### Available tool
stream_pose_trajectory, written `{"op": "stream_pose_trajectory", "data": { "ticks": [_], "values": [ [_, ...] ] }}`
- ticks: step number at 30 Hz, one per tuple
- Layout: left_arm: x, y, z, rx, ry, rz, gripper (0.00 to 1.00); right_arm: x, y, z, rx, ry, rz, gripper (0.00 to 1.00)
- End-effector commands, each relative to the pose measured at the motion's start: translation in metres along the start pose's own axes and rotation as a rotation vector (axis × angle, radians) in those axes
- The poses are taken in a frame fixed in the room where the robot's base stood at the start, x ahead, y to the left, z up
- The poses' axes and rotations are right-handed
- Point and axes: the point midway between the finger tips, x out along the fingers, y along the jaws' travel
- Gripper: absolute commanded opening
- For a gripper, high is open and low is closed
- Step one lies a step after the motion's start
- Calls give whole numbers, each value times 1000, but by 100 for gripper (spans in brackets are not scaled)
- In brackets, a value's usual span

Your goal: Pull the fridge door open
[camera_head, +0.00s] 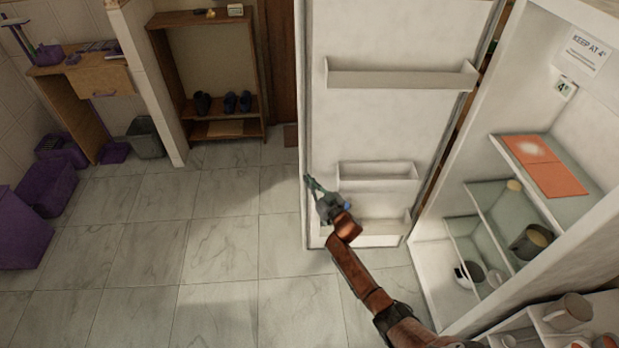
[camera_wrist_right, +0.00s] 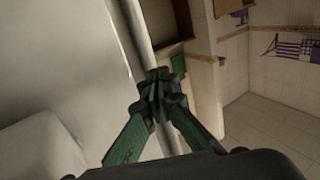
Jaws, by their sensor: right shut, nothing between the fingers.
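The fridge door (camera_head: 385,115) stands wide open in the head view, its inner side with several white shelves facing me. The fridge body (camera_head: 445,248) is at the right, with its shelves and contents exposed. My right gripper (camera_head: 311,184) is at the door's free left edge, low down, on the inner side. In the right wrist view the right gripper's fingers (camera_wrist_right: 159,82) are closed together with nothing between them, in front of the door edge (camera_wrist_right: 136,35). Whether they touch the door is unclear. My left gripper is in neither view.
A wooden shoe rack (camera_head: 210,132) stands against the back wall. A wooden cabinet (camera_head: 85,80), a grey bin (camera_head: 146,137) and purple containers (camera_head: 45,190) are at the left. A shelf with mugs (camera_head: 569,312) is at bottom right. The tiled floor (camera_head: 190,240) is clear.

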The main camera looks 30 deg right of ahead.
Motion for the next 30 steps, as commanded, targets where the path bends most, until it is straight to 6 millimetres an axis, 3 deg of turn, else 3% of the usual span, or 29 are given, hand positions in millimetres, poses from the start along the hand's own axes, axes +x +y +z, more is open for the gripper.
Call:
{"op": "stream_pose_trajectory", "data": {
  "ticks": [3, 10, 15, 27, 30],
  "values": [
    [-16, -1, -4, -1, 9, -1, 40, -21, -12, -6, 4, 2, 2, 0],
    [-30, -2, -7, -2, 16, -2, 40, -60, -46, -3, 4, 0, -8, 0],
    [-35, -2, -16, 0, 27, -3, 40, -81, -60, -2, 2, 0, -10, 0],
    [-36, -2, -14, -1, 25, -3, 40, -93, -64, 1, 0, -2, -6, 0],
    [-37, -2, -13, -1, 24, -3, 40, -99, -62, 16, 1, -31, 0, 0]
  ]
}}
